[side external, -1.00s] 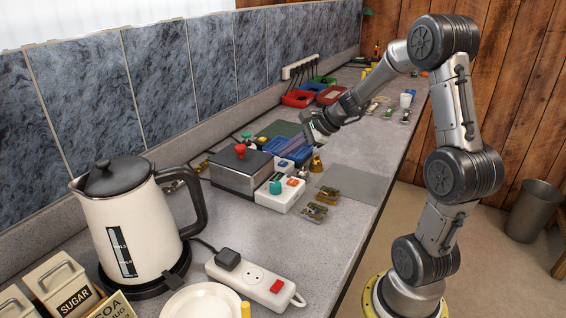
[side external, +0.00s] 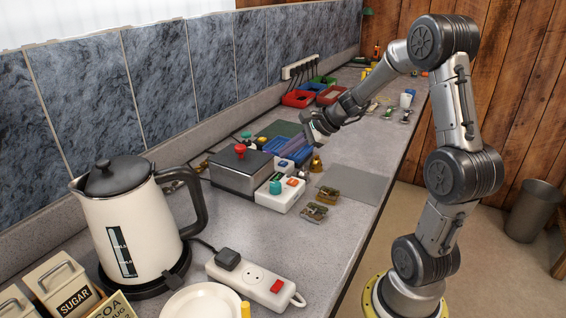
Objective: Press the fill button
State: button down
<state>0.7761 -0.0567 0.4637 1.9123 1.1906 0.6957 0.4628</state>
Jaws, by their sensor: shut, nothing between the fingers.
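No label reading "fill" can be made out at this size. A white control box (side external: 268,197) sits on the counter in front of a grey metal box. It carries a teal knob (side external: 275,187) and a small orange button (side external: 292,182). The grey metal box (side external: 238,180) has a red mushroom-shaped button (side external: 240,150) on top. My gripper (side external: 308,139) is shut and empty. In the picture it is above and to the right of both boxes, over or near blue trays (side external: 294,151). Its fingertips are small and partly blend with the trays, so I cannot tell its height.
A brass bell-like object (side external: 316,164) stands close to my gripper. Small brownish parts (side external: 328,194) lie right of the white box. A kettle (side external: 135,215) and a power strip (side external: 255,278) stand in the foreground. A grey mat (side external: 355,184) on the right is clear.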

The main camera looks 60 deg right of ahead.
aim_at(287, 163)
jog(key=shift+f, duration=0.1)
jog(key=shift+f, duration=0.35)
jog(key=shift+f, duration=0.2)
dwell(0.5)
jog(key=shift+r, duration=0.7)
notch_tip(287, 163, up, 6)
dwell(0.7)
dwell(0.4)
